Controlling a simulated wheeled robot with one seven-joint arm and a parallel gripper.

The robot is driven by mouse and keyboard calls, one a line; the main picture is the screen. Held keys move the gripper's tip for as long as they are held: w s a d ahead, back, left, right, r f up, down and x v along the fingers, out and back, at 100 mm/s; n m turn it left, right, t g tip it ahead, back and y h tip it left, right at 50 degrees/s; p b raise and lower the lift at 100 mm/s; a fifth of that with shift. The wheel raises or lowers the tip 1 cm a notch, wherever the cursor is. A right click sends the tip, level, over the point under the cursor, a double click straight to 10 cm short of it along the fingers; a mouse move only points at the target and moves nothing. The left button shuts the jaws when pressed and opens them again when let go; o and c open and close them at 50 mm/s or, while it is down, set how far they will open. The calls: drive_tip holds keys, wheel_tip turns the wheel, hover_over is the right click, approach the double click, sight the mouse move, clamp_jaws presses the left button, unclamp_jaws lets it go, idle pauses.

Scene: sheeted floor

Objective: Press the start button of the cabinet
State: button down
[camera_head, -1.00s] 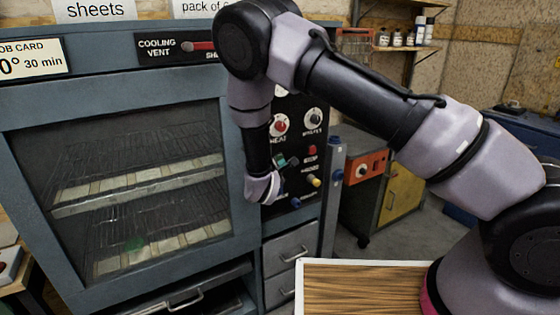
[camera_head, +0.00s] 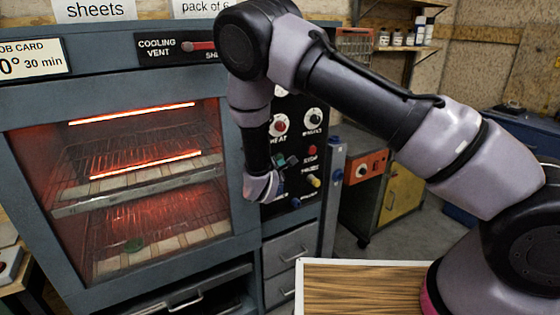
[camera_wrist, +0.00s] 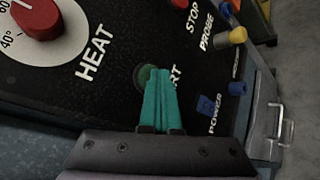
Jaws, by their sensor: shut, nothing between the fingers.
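The cabinet (camera_head: 30,110) stands at the left with its glass door closed, and red heating bars (camera_head: 145,164) glow inside over wire shelves. I cannot tell whether the tips still touch the button.
A red STOP button (camera_wrist: 188,4), a yellow PROBE plug (camera_wrist: 237,36) and a blue POWER switch (camera_wrist: 207,104) are close by on the panel. A wooden-topped surface (camera_head: 355,290) is in front. Drawers (camera_head: 291,252) sit below the panel.

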drive_tip(key=shift+s+d, duration=0.45)
drive_tip(key=shift+s, duration=0.2)
drive_tip(key=shift+s, duration=0.1)
drive_tip(key=shift+s+d, duration=0.7)
drive_tip(key=shift+s, duration=0.3)
drive_tip(key=shift+s+d, duration=0.7)
drive_tip(key=shift+s, duration=0.3)
